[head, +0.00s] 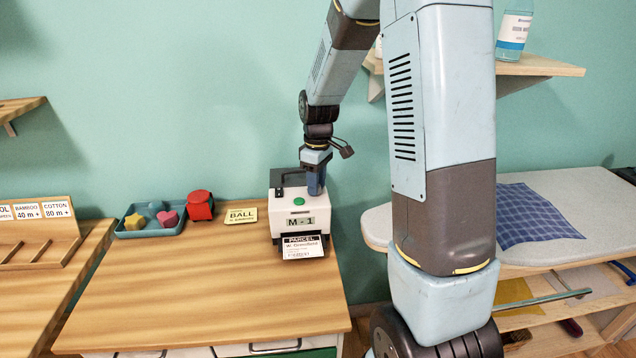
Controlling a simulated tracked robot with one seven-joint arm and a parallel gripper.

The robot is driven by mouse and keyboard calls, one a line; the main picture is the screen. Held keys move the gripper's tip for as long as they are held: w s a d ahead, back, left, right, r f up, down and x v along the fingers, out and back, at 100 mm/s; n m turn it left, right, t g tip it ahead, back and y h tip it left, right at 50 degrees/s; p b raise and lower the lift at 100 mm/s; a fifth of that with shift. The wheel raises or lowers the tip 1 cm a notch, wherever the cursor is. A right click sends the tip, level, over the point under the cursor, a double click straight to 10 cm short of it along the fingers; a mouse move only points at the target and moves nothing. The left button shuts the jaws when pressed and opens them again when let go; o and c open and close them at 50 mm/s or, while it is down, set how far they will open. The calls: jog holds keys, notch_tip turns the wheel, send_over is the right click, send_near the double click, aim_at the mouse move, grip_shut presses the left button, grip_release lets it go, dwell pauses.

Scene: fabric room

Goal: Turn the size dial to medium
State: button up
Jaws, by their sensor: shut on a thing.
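A white and dark grey label machine (299,222) stands at the back right of the wooden table. Its front shows a round green button (298,201) and a small display (300,222) that reads "M - 1". A printed parcel label (302,247) sticks out of its front. My gripper (316,187) points down at the machine's top, on the right side behind the green button. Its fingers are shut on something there. That is where the size dial seems to be, but the fingers hide it and its pointer.
A teal tray (128,233) with small shapes, a red object (200,206) and a "BALL" card (241,216) lie left of the machine. The table's front is clear. An ironing board (560,250) with blue checked cloth (545,215) stands right.

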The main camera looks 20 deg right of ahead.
jog(key=o, duration=1)
jog(key=shift+o, duration=0.2)
jog(key=shift+r, duration=0.15)
notch_tip(320, 180, up, 13)
jog(key=shift+w+d+r, duration=0.2)
jog(key=shift+w+d, duration=0.05)
jog(key=shift+w, duration=0.05)
jog(key=s+r+m+t, duration=0.3)
jog(key=s+r+m, duration=0.1)
jog(key=s, duration=0.9)
jog(key=s+r+m+t, duration=0.3)
jog(key=s+r+m, duration=0.1)
jog(key=s, duration=0.9)
jog(key=shift+m, duration=0.5)
